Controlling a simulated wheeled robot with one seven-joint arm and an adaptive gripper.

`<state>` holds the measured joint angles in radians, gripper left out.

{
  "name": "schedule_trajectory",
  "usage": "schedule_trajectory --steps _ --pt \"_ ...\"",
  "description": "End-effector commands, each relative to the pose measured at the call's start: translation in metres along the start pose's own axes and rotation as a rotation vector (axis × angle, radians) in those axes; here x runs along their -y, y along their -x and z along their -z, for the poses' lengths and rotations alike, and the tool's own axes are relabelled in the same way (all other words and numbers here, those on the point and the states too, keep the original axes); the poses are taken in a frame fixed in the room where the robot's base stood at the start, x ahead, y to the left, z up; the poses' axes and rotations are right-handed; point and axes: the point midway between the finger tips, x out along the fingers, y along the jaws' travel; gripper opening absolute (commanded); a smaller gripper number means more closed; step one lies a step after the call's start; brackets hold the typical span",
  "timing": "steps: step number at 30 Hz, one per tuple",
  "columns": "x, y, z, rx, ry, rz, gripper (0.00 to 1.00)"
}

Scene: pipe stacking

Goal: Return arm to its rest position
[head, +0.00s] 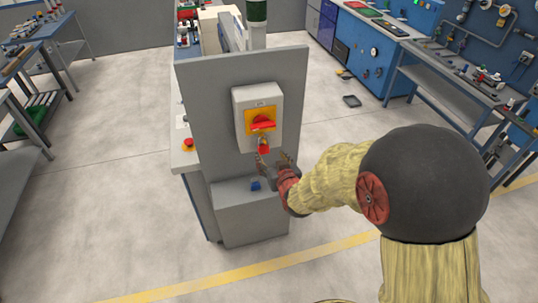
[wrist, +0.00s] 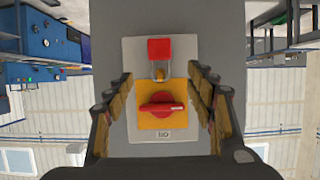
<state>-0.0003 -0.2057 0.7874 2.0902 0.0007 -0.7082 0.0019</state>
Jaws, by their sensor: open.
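My gripper (head: 274,168) is open and empty in front of the grey panel, just below the switch box. In the wrist view its two fingers (wrist: 162,76) spread on either side of the box, which appears upside down. The light grey switch box (head: 244,104) has a yellow plate (wrist: 148,119) and a red rotary handle (head: 262,125) lying roughly crosswise. A red padlock (head: 264,146) hangs below the handle; its shackle and body (wrist: 159,47) also show in the wrist view. Whether the fingers touch the padlock cannot be told, but no grip on it shows. My arm reaches in from the lower right.
The grey panel (head: 206,118) stands on a cabinet with a lower box (head: 246,222). A red emergency button (head: 188,143) is at its left side. Workbenches line the left and the right (head: 447,82).

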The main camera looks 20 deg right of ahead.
Motion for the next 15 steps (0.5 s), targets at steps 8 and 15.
schedule_trajectory --steps 8,15 --pt "0.000 0.006 -0.001 0.003 0.000 0.000 0.55" --pt "0.000 0.017 -0.067 0.238 0.000 0.000 0.55"
